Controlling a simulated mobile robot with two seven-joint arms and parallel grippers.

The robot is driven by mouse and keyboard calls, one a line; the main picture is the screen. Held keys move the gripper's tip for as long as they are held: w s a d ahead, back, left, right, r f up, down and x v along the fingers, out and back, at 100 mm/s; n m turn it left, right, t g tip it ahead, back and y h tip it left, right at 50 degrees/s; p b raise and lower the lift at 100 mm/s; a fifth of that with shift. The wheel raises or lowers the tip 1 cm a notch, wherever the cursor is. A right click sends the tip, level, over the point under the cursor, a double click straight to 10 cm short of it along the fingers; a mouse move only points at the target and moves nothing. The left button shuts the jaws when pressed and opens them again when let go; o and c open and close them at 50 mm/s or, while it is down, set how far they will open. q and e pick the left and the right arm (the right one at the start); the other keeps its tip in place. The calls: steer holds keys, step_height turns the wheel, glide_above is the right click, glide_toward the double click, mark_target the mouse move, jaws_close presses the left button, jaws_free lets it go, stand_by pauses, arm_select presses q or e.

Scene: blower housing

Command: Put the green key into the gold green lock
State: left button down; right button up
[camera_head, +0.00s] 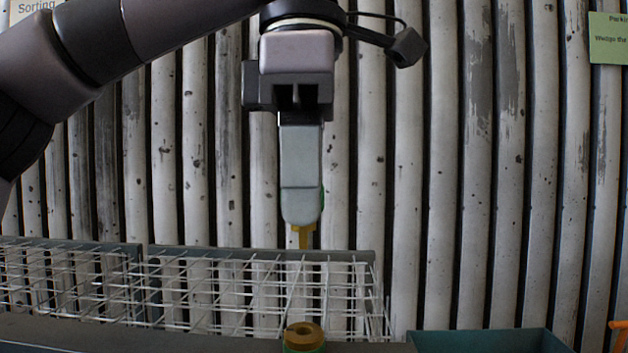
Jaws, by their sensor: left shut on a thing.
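My left gripper (302,212) comes down from the top centre and points straight down. It is shut on the green key (304,237). The key's gold shaft sticks out below the fingertips, and a sliver of green shows at their right edge; the rest is hidden by the fingers. The gold green lock (303,337) is at the bottom centre, with a gold ring-shaped top, a dark hole and a green body below. The key hangs upright above the lock in the picture, with a clear gap between them. My right gripper is not in view.
White wire racks (200,290) with grey rims span the left and centre around the lock. A teal bin (490,341) stands at the bottom right, with an orange object (619,335) at the right edge. A corrugated wall (450,180) fills the background.

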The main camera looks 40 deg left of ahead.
arm_select(q)
steer(key=shift+f, duration=0.4)
steer(key=shift+f+b, duration=0.8)
steer(key=shift+f, duration=0.25)
step_height(320, 180, down, 5)
steer(key=b, duration=0.5)
steer(key=shift+f, duration=0.25)
steer(key=shift+f, duration=0.15)
steer(key=c, duration=0.9)
jaws_free()
